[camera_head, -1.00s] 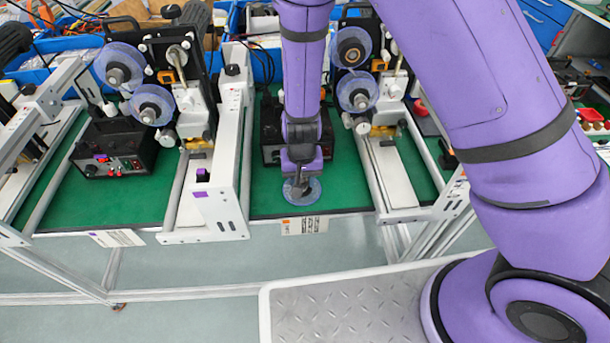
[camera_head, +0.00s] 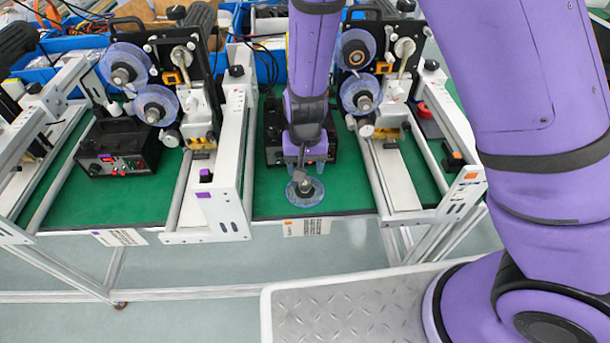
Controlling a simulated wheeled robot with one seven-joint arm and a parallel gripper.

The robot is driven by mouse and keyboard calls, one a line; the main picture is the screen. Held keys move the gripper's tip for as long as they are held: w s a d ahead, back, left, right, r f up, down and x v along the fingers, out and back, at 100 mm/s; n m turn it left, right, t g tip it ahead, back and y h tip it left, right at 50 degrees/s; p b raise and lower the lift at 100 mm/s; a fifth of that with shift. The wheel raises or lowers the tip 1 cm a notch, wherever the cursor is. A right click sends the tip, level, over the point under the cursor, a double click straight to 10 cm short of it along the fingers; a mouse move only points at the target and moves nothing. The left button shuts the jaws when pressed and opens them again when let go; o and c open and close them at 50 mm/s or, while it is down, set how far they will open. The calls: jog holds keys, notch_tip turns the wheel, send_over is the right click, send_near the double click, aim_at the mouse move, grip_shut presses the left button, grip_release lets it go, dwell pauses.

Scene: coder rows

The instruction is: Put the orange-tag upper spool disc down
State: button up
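A clear bluish spool disc (camera_head: 312,200) with a grey hub lies flat on the green mat (camera_head: 268,205) near its front edge, in front of the right-hand machine. My gripper (camera_head: 305,170) is just above the disc, pointing down. Its fingers look spread to either side above the hub, and the disc appears free of them. The right-hand machine carries an upper spool disc (camera_head: 355,50) and a lower spool disc (camera_head: 361,93). An orange tag (camera_head: 472,176) is on the white rail at the right, and an orange-marked label (camera_head: 304,228) is on the front edge below the disc.
A black control box (camera_head: 273,150) stands behind my gripper. A white rail (camera_head: 232,170) is to the left and a white slide plate (camera_head: 397,180) to the right. The left-hand machine (camera_head: 188,105) has two similar discs. Bare mat surrounds the disc.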

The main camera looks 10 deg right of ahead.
jog(key=s+d+r+t+y, duration=0.1)
jog(key=d+r, duration=0.4)
jog(key=r, duration=0.4)
jog(key=s+d+r+y, duration=0.15)
jog(key=d+r, duration=0.25)
jog(key=r, duration=0.5)
jog(key=s+d+r+t, duration=0.15)
jog(key=d+r, duration=0.35)
jog(key=r, duration=0.5)
jog(key=s+d+r+t+h, duration=0.1)
jog(key=s+d+r, duration=0.3)
jog(key=s, duration=0.3)
jog(key=s+d+r+t+h, duration=0.1)
jog(key=s+d+r, duration=0.4)
jog(key=s+d, duration=0.1)
jog(key=shift+s+d+t, duration=0.3)
jog(key=shift+s+t, duration=0.05)
jog(key=shift+s, duration=0.45)
jog(key=shift+o, duration=0.4)
jog(key=shift+h, duration=0.25)
